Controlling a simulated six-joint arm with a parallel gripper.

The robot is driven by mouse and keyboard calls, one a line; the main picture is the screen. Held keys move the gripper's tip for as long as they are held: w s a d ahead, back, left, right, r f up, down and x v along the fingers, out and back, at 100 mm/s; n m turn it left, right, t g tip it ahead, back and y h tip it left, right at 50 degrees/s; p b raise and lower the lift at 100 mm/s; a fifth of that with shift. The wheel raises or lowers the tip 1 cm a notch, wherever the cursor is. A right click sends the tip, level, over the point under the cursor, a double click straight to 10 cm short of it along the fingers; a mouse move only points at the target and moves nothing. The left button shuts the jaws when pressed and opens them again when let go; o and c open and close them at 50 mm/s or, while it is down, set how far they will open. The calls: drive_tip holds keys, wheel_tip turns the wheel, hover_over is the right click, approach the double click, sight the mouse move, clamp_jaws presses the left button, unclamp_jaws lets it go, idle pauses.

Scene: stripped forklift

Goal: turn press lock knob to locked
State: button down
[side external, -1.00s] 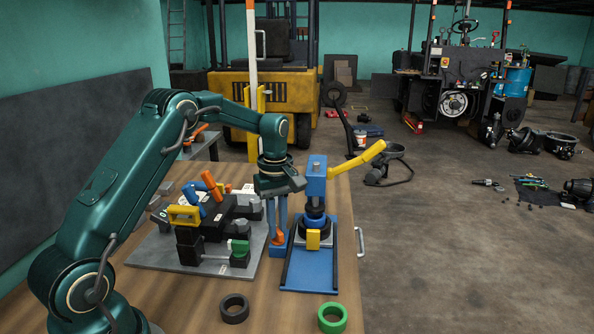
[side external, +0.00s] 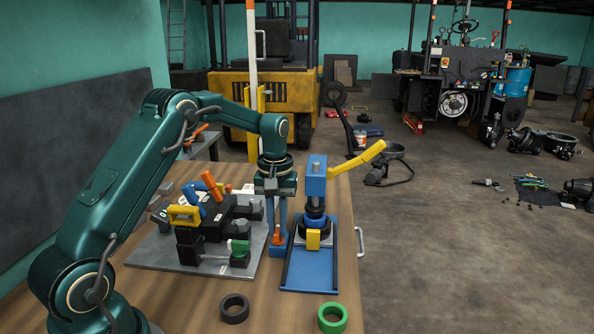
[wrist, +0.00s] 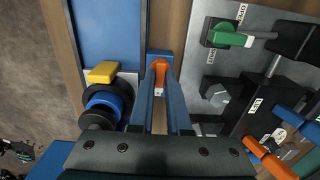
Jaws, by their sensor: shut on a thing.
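The press lock knob (side external: 278,238) is small and orange, on a blue block beside the blue press (side external: 317,180). In the wrist view the orange knob (wrist: 160,66) shows between my fingertips. My gripper (side external: 278,228) points down with its blue fingers shut on the knob; it also shows in the wrist view (wrist: 160,82). The press has a raised yellow lever (side external: 357,160), black and blue rings and a yellow block (side external: 313,239) at its front. My fingers partly hide the knob, and I cannot read any lock marking.
The press stands close to the right of my gripper. To the left is a grey plate (side external: 150,253) with black fixtures, a yellow handle (side external: 184,215) and a green handle (side external: 239,247). A black ring (side external: 234,308) and a green ring (side external: 332,317) lie on the front table.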

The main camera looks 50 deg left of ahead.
sight(278, 230)
idle(0.4)
drive_tip(key=c, duration=0.9)
unclamp_jaws()
drive_tip(key=shift+r, duration=0.1)
drive_tip(key=shift+r, duration=2.55)
